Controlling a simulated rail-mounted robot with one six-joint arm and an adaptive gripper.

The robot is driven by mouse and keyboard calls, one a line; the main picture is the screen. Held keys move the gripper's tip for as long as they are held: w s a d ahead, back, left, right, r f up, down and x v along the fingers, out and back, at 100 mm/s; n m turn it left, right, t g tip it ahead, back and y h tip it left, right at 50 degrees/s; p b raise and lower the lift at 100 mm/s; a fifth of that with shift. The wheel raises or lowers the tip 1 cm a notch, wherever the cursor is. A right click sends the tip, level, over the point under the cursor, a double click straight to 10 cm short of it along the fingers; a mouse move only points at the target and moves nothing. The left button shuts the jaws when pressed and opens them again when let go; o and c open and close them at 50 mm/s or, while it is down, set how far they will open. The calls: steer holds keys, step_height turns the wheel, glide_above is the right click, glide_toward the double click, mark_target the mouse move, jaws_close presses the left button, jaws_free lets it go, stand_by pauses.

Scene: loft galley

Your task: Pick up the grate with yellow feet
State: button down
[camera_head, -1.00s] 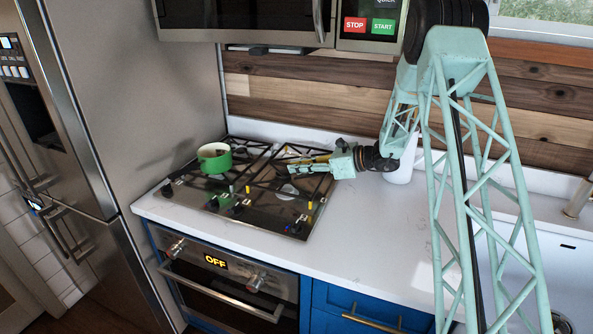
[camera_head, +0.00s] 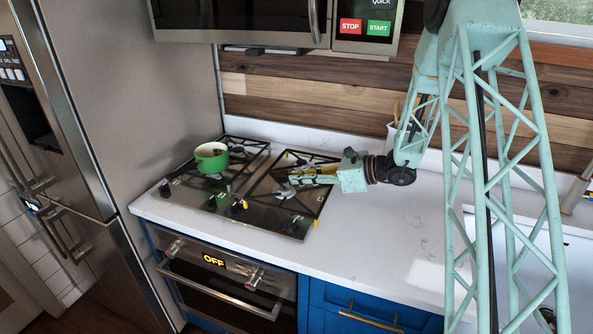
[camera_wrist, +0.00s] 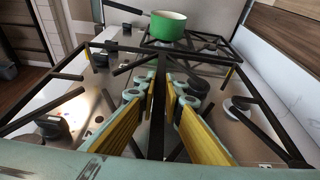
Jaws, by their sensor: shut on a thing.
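The black grate with yellow feet (camera_head: 264,176) is over the right half of the cooktop. Yellow feet show at its corners, and its black bars fill the wrist view (camera_wrist: 157,128). My gripper (camera_head: 293,181) reaches in from the right, low over the grate. In the wrist view its yellow-padded fingers (camera_wrist: 160,88) are on either side of a middle grate bar and shut on it. I cannot tell exactly how high the feet are above the cooktop. The fingers hide part of the grate's middle.
A green pot (camera_head: 211,158) stands on the left grate, close to the held one. Knobs (camera_head: 238,206) line the cooktop's front. The white counter (camera_head: 390,235) is clear to the right. A microwave (camera_head: 240,18) hangs above, and a fridge (camera_head: 100,120) stands at left.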

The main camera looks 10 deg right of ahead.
steer(key=shift+s+a+r, duration=0.1)
steer(key=shift+s, duration=0.95)
steer(key=shift+s+r, duration=0.1)
steer(key=shift+s, duration=0.9)
steer(key=shift+s, duration=0.1)
steer(key=s+d, duration=0.1)
steer(key=s, duration=0.3)
steer(key=s+d+n+g, duration=0.1)
steer(key=s+d, duration=0.1)
steer(key=s, duration=0.2)
steer(key=s+d+f+n+g+y, duration=0.1)
steer(key=s, duration=0.4)
steer(key=shift+d+p, duration=0.2)
steer(key=shift+p, duration=0.2)
steer(key=s+d+n+g, duration=0.1)
steer(key=s, duration=0.4)
steer(key=s+g, duration=0.1)
steer(key=s, duration=0.4)
steer(key=s+d+n+g+y, duration=0.1)
steer(key=s, duration=0.4)
steer(key=shift+s+d+r+n, duration=0.1)
steer(key=shift+d+r+n, duration=0.2)
steer(key=shift+r, duration=0.05)
steer(key=shift+d, duration=0.15)
